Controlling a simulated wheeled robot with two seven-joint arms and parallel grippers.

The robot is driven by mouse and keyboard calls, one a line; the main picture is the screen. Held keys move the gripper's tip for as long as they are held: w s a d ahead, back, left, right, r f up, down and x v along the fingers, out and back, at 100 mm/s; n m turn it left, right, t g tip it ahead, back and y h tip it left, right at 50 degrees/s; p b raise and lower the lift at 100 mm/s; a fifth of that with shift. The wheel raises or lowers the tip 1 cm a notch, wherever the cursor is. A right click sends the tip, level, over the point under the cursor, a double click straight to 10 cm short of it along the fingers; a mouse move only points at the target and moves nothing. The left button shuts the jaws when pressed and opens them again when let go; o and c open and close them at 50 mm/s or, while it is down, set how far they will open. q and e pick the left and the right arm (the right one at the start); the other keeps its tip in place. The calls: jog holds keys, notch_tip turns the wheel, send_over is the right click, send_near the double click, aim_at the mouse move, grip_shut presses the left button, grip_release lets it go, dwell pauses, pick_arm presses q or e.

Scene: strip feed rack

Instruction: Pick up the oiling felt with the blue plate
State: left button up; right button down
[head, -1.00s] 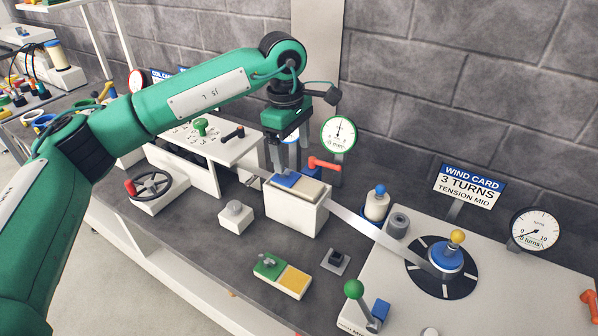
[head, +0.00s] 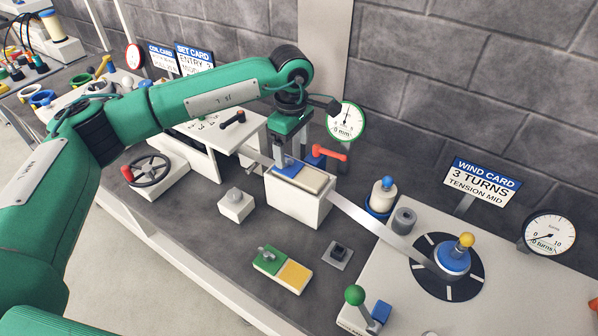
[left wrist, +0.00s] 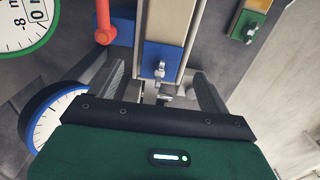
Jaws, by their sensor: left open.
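The oiling felt is a beige pad (head: 309,181) with a blue plate (head: 286,168) at its left end. My left gripper (head: 284,157) points down just above the blue plate and is open. In the left wrist view its fingers stand apart on both sides of the plate's near end, and the gap (left wrist: 163,90) holds nothing gripped. My right gripper is not in view.
A metal strip (head: 365,219) runs from the white block (head: 298,208) to a turntable (head: 420,270). A red-handled lever (head: 330,152) and a dial (head: 345,122) stand close behind the gripper. A green-and-yellow piece (head: 293,276) lies in front on the dark bench.

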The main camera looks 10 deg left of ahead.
aim_at(291, 160)
pick_arm(q)
notch_tip(291, 160, down, 4)
jog(key=shift+s+a+r+p, duration=0.1)
jog(key=shift+a+r+p, duration=0.1)
jog(key=shift+p, duration=0.6)
jog(key=shift+f, duration=0.6)
jog(key=shift+d, duration=0.1)
jog(key=c, duration=1.1)
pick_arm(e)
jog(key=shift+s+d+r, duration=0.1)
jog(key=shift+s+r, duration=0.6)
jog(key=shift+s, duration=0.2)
pick_arm(q)
jog(key=shift+r, duration=0.15)
jog(key=shift+c, duration=0.2)
